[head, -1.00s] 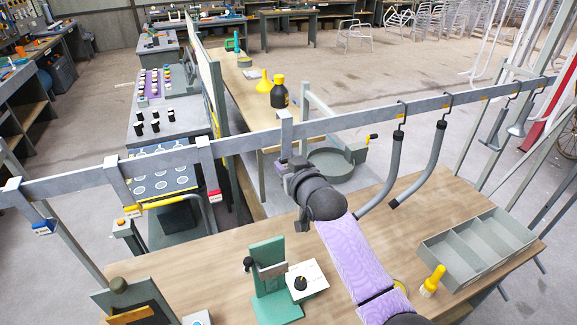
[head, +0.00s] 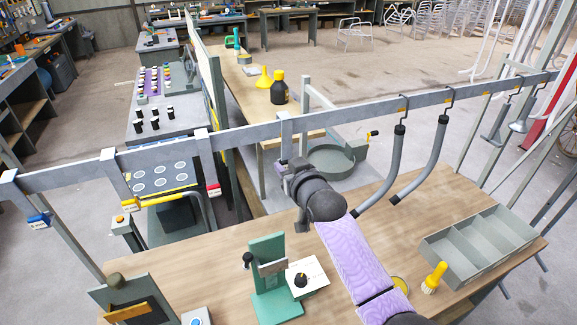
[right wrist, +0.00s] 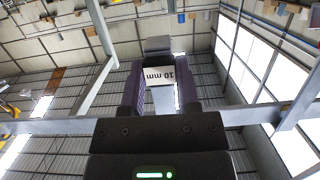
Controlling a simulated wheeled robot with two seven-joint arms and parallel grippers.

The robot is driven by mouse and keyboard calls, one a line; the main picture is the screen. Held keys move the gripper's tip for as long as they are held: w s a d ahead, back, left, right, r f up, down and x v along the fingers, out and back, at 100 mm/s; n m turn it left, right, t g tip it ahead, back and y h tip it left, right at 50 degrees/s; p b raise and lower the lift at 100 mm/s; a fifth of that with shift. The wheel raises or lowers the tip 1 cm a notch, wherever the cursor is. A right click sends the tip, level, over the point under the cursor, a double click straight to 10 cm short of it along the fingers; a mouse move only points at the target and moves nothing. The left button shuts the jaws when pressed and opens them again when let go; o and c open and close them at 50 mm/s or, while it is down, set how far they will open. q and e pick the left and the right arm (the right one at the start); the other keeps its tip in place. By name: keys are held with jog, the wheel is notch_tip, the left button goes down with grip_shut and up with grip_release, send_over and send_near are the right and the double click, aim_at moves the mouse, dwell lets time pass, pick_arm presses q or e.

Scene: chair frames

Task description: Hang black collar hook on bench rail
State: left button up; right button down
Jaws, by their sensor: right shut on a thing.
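The hook in my right gripper (head: 288,170) is a grey bracket (head: 285,132) set over the bench rail (head: 350,114), its top bend close to the rail's top edge. My right gripper is shut on its lower end, just below the rail. The head view hides the tag behind the gripper, and I cannot tell whether the hook rests fully on the rail. My left gripper is not in view.
Grey hooks with blue (head: 39,221), yellow (head: 131,205) and red (head: 214,190) tags hang left on the rail. Bent grey tubes (head: 394,160) hang right.

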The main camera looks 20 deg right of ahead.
jog(key=shift+f, duration=0.2)
jog(key=shift+c, duration=1.3)
grip_release()
jog(key=p+v, duration=0.7)
jog(key=v, duration=0.1)
